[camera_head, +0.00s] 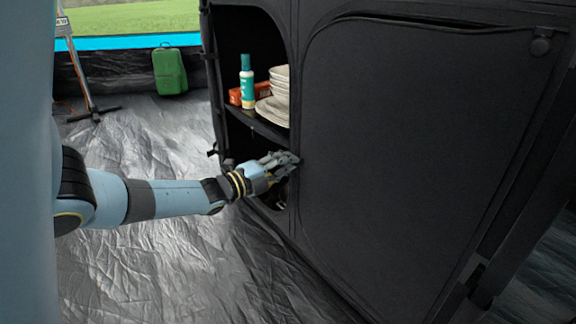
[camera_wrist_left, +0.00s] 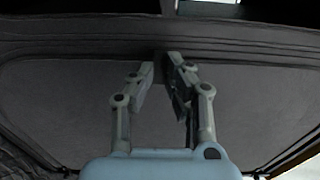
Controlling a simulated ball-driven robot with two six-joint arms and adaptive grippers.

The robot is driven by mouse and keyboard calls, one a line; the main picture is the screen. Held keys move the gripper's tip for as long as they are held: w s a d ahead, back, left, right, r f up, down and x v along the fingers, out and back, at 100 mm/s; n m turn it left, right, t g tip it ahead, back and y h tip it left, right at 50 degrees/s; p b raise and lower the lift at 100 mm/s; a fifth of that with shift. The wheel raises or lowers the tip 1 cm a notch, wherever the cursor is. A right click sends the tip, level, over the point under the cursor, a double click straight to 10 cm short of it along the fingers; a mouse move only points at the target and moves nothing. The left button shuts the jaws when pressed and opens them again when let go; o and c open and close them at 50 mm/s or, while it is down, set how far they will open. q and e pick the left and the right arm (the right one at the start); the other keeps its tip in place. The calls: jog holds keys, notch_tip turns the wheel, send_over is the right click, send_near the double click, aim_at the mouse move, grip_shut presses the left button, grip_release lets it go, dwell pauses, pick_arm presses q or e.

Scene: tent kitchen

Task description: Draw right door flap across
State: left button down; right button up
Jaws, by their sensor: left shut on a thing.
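The right door flap (camera_head: 410,150) is a large dark fabric panel with a rounded zip outline, on the right part of the black cabinet. In the head view it hangs flat across the right opening. My left gripper (camera_head: 295,160) is at the flap's left edge, about mid-height. In the left wrist view, the gripper (camera_wrist_left: 165,62) has its fingertips close together at the seam of the flap (camera_wrist_left: 250,95), shut on a small part of its edge. My right gripper is in neither view.
A green container (camera_head: 170,70) stands by the tent wall. The wrinkled grey groundsheet (camera_head: 180,260) is clear in front.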

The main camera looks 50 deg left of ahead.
pick_arm(q)
jog(key=shift+a, duration=0.25)
jog(key=c, duration=1.4)
grip_release()
jog(key=shift+a, duration=0.1)
jog(key=shift+o, duration=0.2)
jog(key=s, duration=1.2)
jog(key=shift+a, duration=0.4)
jog(key=shift+f, duration=0.1)
